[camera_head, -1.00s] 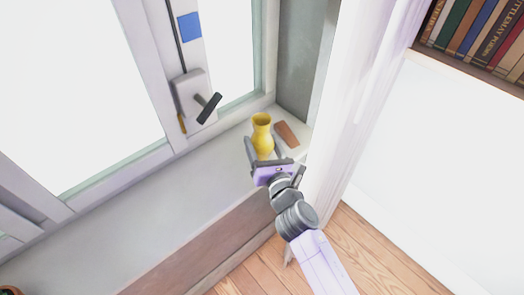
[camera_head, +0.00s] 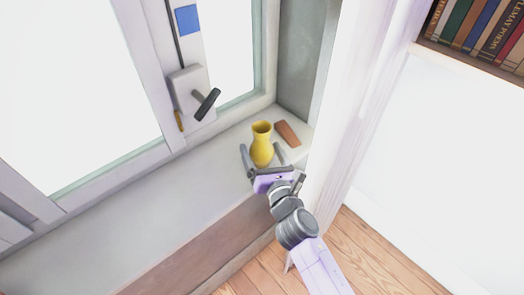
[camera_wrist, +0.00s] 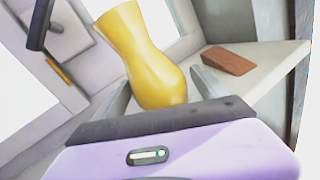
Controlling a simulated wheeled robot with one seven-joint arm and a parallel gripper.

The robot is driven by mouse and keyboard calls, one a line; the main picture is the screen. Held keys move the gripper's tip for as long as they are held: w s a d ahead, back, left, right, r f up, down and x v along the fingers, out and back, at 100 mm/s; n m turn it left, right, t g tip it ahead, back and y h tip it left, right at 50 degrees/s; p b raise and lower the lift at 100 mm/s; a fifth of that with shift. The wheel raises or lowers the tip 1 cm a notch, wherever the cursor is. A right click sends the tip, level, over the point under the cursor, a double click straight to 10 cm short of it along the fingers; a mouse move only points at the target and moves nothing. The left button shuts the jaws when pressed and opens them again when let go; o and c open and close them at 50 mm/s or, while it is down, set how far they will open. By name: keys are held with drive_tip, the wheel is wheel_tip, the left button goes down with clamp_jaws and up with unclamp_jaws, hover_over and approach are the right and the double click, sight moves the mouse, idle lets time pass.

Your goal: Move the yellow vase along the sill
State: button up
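The yellow vase (camera_head: 262,148) stands upright on the white window sill (camera_head: 160,200), near its right end. My gripper (camera_head: 261,150) reaches in from the room side, with one finger on each side of the vase's lower body. The fingers are apart, and gaps show between them and the vase. In the wrist view, the vase (camera_wrist: 152,68) leans in the picture between the two fingers (camera_wrist: 162,90). Its lowest part is hidden behind the dark front of my gripper.
A brown wedge (camera_head: 287,134) lies on the sill just right of and behind the vase. The window handle (camera_head: 207,104) juts out behind the vase to the left. A wall edge stands close on the right. The sill to the left is clear.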

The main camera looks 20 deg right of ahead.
drive_tip(key=shift+r, duration=0.1)
drive_tip(key=shift+r, duration=0.1)
drive_tip(key=s, duration=1.2)
drive_tip(key=shift+a+b, duration=0.45)
